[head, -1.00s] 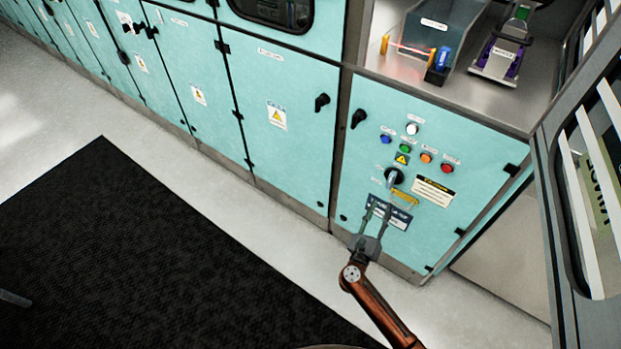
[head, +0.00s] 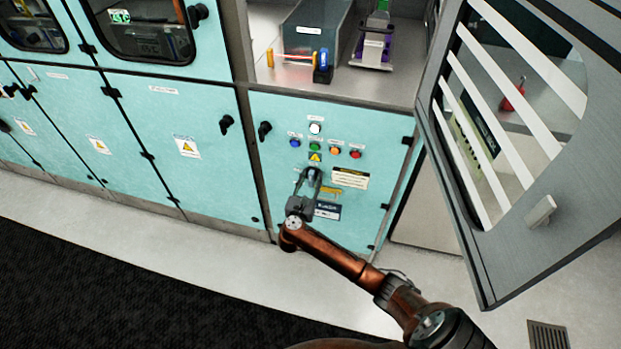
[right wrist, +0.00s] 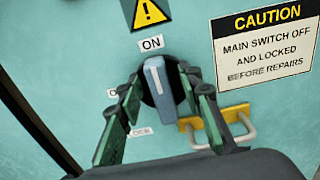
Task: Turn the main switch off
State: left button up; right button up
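The main switch (right wrist: 157,82) has a grey-blue handle on a black round base. Its handle points up at the ON label (right wrist: 151,43). In the head view the switch (head: 312,174) is on the turquoise cabinet panel, partly hidden by my gripper. My right gripper (head: 309,180) is at the switch. In the right wrist view its two green-black fingers (right wrist: 163,79) stand apart, one on each side of the handle, with a visible gap on the right. Whether the left finger touches the handle, I cannot tell. The lower labels are partly covered by the fingers. My left gripper is not in view.
A yellow hasp (right wrist: 219,127) sits just right of and below the switch. Coloured buttons (head: 317,146) are above it, and a caution sign (head: 350,178) is to its right. An open slatted door (head: 470,220) stands at the right. The floor in front is clear.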

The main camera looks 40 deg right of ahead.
grip_shut()
dwell(0.4)
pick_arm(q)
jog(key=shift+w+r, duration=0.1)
